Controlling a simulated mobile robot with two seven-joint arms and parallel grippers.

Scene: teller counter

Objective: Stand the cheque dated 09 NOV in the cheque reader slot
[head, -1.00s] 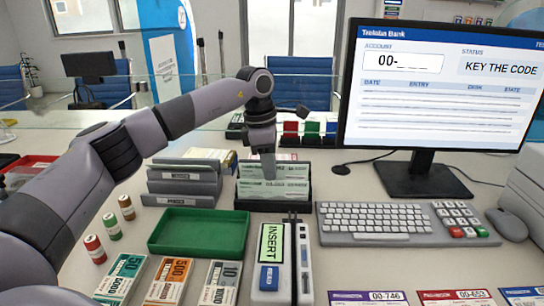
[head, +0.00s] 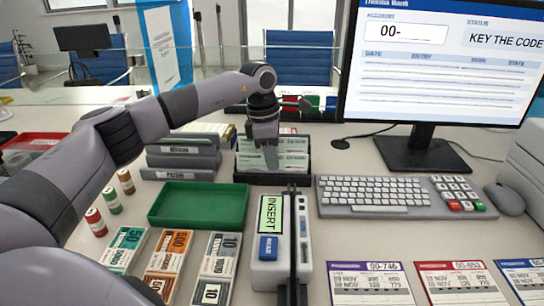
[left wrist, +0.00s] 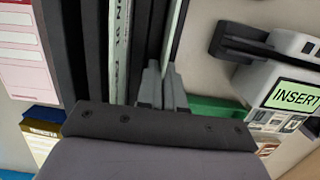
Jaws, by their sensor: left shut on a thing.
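A dark rack (head: 273,181) in the middle of the counter holds pale green cheques (head: 291,161) standing in rows. My left gripper (head: 270,162) reaches down at the front row and is shut on a cheque there. In the left wrist view the gripper fingers (left wrist: 161,88) close about the thin edge of that cheque (left wrist: 177,30). Beside it stands another cheque (left wrist: 119,45) with "16 N" readable. The held cheque's date cannot be read. The white cheque reader (head: 268,270), its screen showing INSERT, stands in front of the rack with a dark slot (head: 292,235). My right gripper is out of view.
A green tray (head: 199,225) lies left of the reader, with grey binders (head: 182,160) behind it. A keyboard (head: 372,196) and monitor (head: 424,165) stand to the right. Banknote bundles (head: 170,252) and coloured cards (head: 370,285) lie along the front.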

